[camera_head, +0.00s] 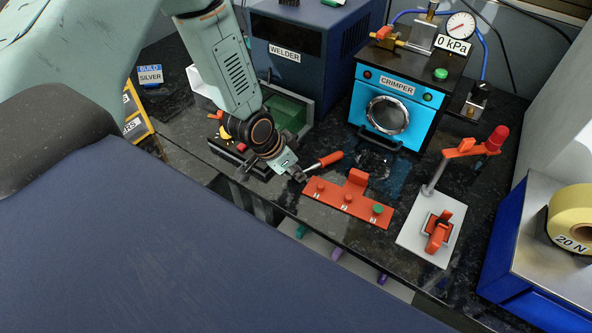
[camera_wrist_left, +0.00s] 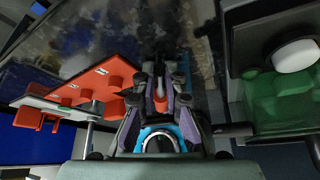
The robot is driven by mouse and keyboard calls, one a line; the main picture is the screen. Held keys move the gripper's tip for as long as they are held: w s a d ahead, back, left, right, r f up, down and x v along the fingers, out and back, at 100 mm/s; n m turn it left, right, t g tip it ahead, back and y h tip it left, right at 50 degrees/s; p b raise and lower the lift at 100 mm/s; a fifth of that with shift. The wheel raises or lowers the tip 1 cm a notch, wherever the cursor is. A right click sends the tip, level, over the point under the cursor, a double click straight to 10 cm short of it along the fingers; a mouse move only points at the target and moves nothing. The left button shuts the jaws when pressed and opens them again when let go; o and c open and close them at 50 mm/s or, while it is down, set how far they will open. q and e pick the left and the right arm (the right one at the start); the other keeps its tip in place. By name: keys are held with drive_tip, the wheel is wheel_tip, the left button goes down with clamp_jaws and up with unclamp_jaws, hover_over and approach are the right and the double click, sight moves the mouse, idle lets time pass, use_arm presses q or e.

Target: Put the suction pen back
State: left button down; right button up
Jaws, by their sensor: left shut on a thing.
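My left gripper (camera_head: 299,175) is shut on a slim tool with a red handle (camera_head: 330,159), which looks like the suction pen. The handle points to the right, above the dark bench. In the left wrist view, a red part of the pen (camera_wrist_left: 160,97) shows between the fingers of the gripper (camera_wrist_left: 160,85); the fingers partly hide it. A red strip (camera_head: 336,205) with numbered knobs and a raised block lies just right of and in front of the gripper. My right gripper is not in view.
A grey plate (camera_head: 414,239) with a post and red arm stands at the right. The blue crimper (camera_head: 373,112) and the dark blue welder (camera_head: 330,40) stand behind. A green tray (camera_head: 289,113) lies beside my left arm. The bench between strip and crimper looks clear.

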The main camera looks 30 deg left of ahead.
use_arm(q)
drive_tip(key=shift+s+f, duration=0.2)
drive_tip(key=shift+f, duration=0.1)
drive_tip(key=shift+s+f+b, duration=0.15)
drive_tip(key=shift+s+b, duration=0.15)
drive_tip(key=shift+b, duration=0.05)
drive_tip(key=c, duration=1.5)
unclamp_jaws()
drive_tip(key=shift+w+d, duration=0.1)
drive_tip(key=shift+d, duration=0.1)
drive_tip(key=shift+o, duration=0.4)
drive_tip(key=shift+w+f, duration=0.25)
drive_tip(key=shift+f, duration=0.05)
drive_tip(key=shift+s+a+r, duration=0.1)
drive_tip(key=shift+s, duration=0.1)
